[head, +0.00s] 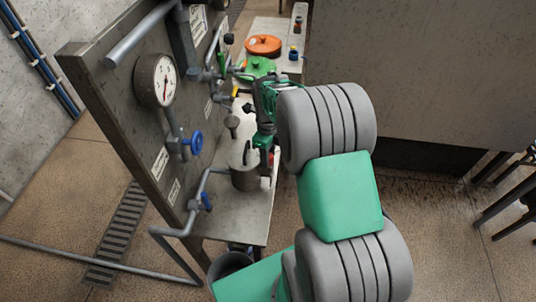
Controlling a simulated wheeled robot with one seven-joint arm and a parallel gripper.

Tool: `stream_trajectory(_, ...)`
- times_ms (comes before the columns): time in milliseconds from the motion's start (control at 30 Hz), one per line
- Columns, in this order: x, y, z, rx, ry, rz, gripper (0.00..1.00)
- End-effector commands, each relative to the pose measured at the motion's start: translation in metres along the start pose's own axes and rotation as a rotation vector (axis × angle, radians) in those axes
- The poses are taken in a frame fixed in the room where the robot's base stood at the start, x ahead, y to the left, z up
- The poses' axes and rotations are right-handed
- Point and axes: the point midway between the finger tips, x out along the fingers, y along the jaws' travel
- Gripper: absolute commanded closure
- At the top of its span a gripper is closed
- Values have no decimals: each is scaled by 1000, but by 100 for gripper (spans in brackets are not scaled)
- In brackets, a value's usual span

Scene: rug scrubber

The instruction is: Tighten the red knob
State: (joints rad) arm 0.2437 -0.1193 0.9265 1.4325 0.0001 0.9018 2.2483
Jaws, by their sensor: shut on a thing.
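A small patch of red, which looks like the red knob (271,158), shows low beside the steel pot-like vessel at the bench. Most of it is hidden by my gripper and arm. My gripper (264,150) points down at it, with its dark fingers closed around it. The exact contact and the knob's angle cannot be made out at this size.
A steel vessel (244,178) sits on the bench. Green (259,68) and orange (263,45) lidded things stand behind.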

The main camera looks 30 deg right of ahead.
Motion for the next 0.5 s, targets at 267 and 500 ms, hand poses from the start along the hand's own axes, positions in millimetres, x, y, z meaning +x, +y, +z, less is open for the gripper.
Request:
stream_trajectory(267, 0, 0, 0, -5, 0, 0, 100)
stream_trajectory(500, 0, 0, 0, -67, 0, 0, 100)
